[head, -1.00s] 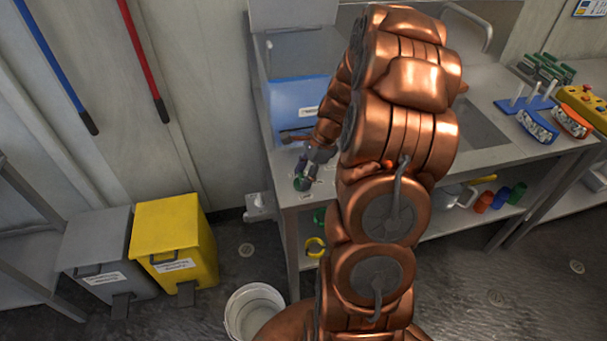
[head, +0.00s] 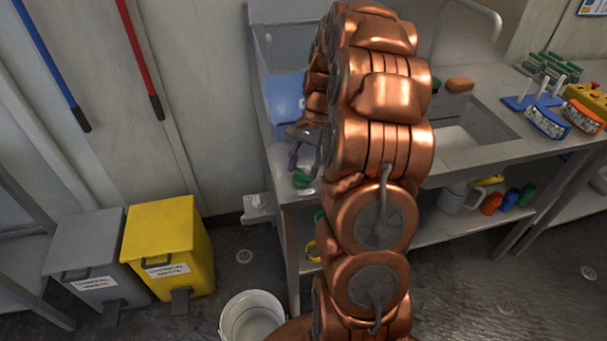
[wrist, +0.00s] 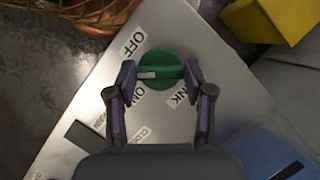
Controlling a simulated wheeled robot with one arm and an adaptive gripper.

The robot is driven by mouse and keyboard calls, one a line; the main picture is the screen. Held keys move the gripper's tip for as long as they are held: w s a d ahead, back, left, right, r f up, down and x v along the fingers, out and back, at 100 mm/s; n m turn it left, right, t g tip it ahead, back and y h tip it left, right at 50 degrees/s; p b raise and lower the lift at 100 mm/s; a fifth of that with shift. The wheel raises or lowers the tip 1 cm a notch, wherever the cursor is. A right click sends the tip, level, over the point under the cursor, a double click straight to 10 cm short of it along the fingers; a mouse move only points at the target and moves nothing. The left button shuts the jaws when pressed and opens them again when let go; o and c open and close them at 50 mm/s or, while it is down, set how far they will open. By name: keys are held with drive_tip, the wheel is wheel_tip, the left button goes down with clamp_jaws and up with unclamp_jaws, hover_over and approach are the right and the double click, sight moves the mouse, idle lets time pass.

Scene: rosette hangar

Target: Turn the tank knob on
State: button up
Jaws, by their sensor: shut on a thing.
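The green tank knob (wrist: 161,70) sits on the light counter corner (wrist: 190,36), with its raised grip bar between my fingertips. The white mark on the bar points left in the wrist view, between the printed OFF and ON labels. My gripper (wrist: 160,78) is shut on the bar from both sides. In the head view the green knob (head: 301,178) shows at the counter's front left corner, just below my gripper (head: 304,160). My arm hides part of the counter behind it.
A blue box (head: 285,98) stands on the counter behind the knob. A yellow bin (head: 170,240), a grey bin (head: 88,255) and a white bucket (head: 253,318) stand on the floor. A sink (head: 470,135) is to the right.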

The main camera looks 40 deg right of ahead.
drive_tip(key=n+b, duration=0.1)
drive_tip(key=n, duration=0.1)
drive_tip(key=n+g+h+b, duration=0.1)
drive_tip(key=n+b, duration=0.1)
drive_tip(key=shift+w+f+n, duration=0.15)
drive_tip(key=shift+w+n, duration=0.05)
drive_tip(key=shift+n, duration=0.1)
drive_tip(key=shift+a+n+g+h+b, duration=0.1)
drive_tip(key=shift+n+g+h+b, duration=0.3)
drive_tip(key=shift+n, duration=0.75)
drive_tip(key=shift+a+n+g+h+b, duration=0.1)
drive_tip(key=shift+n+g+h+b, duration=0.3)
drive_tip(key=shift+n, duration=0.75)
drive_tip(key=o, duration=1.2)
drive_tip(key=shift+c, duration=0.2)
drive_tip(key=shift+d, duration=0.1)
drive_tip(key=shift+r, duration=0.2)
